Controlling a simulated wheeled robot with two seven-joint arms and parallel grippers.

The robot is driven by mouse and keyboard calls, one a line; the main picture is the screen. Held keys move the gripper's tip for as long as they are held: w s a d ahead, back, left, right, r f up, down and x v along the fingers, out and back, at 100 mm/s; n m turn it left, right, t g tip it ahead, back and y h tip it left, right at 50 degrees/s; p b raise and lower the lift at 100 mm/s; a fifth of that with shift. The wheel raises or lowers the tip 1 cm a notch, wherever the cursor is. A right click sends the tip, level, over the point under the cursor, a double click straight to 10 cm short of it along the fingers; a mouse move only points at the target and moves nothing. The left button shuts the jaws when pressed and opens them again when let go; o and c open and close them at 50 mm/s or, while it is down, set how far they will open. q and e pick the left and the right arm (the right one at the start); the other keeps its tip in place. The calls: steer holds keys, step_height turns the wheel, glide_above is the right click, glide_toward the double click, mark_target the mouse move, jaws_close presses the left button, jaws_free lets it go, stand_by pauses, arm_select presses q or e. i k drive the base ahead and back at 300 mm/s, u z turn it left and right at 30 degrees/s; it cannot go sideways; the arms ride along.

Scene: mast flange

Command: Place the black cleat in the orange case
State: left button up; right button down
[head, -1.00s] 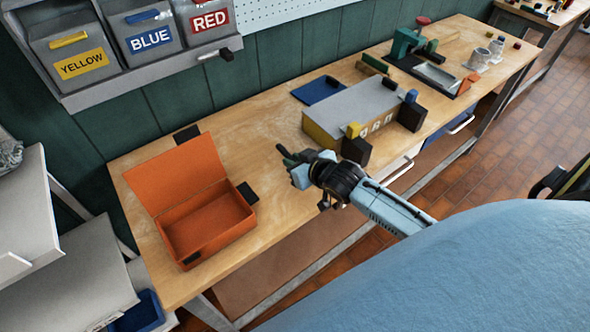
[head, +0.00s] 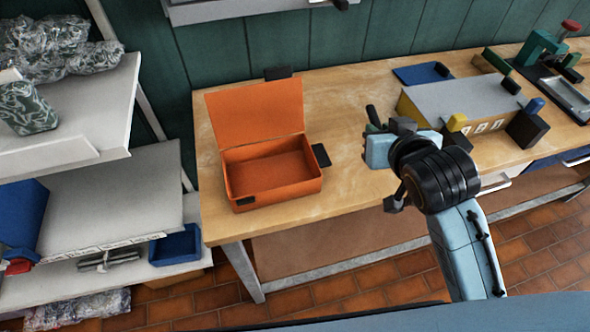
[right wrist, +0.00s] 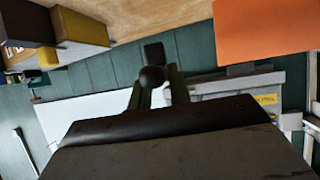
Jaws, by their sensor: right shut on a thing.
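The orange case (head: 272,203) stands on the wooden bench with its lid raised at the back, and its inside looks empty. My right gripper (head: 374,126) is to the right of the case, apart from it and above the bench. It is shut on the black cleat (head: 372,116), which shows as a small dark piece at the fingertips. In the right wrist view the cleat (right wrist: 153,58) is a dark block with a rounded knob between the fingers. Part of the case's orange surface (right wrist: 265,30) shows at upper right there. My left gripper is not in view.
Black pieces lie beside (head: 321,155) and behind (head: 278,73) the case. A grey-topped box (head: 460,97) with yellow and blue knobs stands right of my gripper. A blue mat (head: 421,73) lies behind. Shelves (head: 110,200) stand at left. The bench in front of the case is narrow.

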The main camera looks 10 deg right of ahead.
mark_target(272, 178)
steer(key=z, duration=2.9)
steer(key=k, duration=1.55)
steer(key=u, duration=2.25)
steer(key=i, duration=0.5)
steer(key=z, duration=0.05)
